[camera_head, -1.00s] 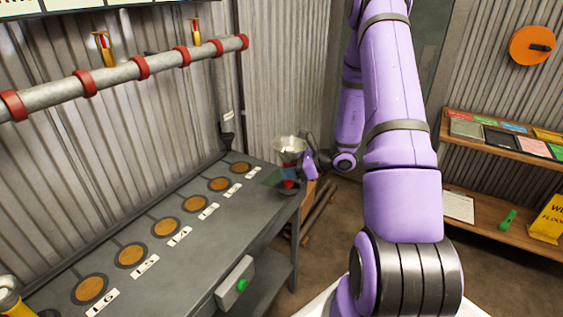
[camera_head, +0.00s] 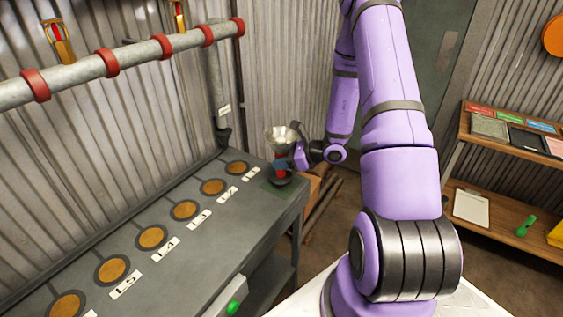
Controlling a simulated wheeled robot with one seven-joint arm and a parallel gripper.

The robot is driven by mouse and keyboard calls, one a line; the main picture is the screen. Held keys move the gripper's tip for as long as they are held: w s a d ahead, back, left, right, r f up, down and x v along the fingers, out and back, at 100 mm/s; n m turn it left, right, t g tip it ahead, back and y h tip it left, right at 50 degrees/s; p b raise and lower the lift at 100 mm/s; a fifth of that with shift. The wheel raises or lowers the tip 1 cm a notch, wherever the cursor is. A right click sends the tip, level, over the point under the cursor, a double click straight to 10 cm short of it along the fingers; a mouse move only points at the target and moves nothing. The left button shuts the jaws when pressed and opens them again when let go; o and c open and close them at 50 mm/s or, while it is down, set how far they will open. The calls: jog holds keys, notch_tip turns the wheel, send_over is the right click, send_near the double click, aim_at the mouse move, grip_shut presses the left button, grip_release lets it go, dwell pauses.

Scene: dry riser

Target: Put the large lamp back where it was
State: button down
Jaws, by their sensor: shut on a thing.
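My gripper (camera_head: 294,158) is shut on the lamp's body from the right. The lamp's base is over or on a dark green square (camera_head: 280,190) near the bench's edge. I cannot tell whether the base touches the bench. The lamp hides part of the square, and the fingertips are hard to make out.
Several round tan discs (camera_head: 185,210) with white number labels line the bench. A pipe (camera_head: 110,63) with red bands runs along the wall above. A box with a green button (camera_head: 233,307) is on the bench's front. Shelves (camera_head: 490,217) stand at the right.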

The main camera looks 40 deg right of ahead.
jog(key=shift+f, duration=0.95)
jog(key=c, duration=0.8)
grip_release()
jog(key=shift+s+f, duration=0.1)
jog(key=shift+f, duration=0.05)
jog(key=shift+s+d+r, duration=0.1)
jog(key=shift+d+r, duration=0.05)
jog(key=shift+r, duration=0.1)
jog(key=v, duration=1.1)
jog(key=shift+s+d, duration=0.15)
jog(key=shift+s, duration=0.1)
